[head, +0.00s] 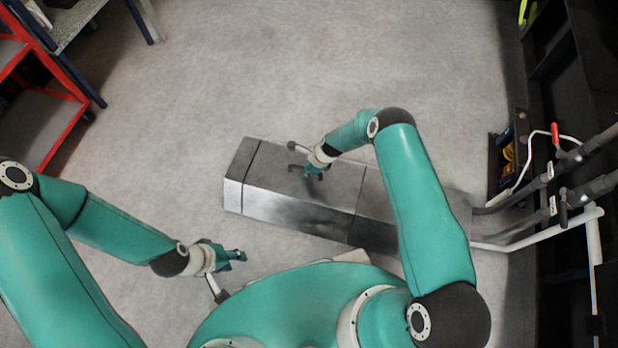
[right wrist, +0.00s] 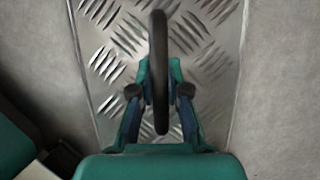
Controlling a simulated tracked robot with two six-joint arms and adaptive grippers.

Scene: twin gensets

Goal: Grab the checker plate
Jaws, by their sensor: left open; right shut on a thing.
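The checker plate (right wrist: 110,50) shows in the right wrist view as a metal surface with a raised tread pattern. A dark upright handle or ring (right wrist: 158,70) stands over it, between the fingers of my right gripper (right wrist: 160,95), which is shut on it. In the head view the plate appears as the top of a long grey metal box or duct (head: 270,170), with my right gripper (head: 306,172) over its left-middle part. Whether the handle is fixed to the plate cannot be told. My left gripper (head: 238,257) is open and empty, left of and in front of the box.
Pipes and a red-handled valve (head: 555,133) stand at the right by a dark frame. A red shelf (head: 62,140) and a table (head: 70,22) stand at the left. The grey floor (head: 240,60) behind the box is clear.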

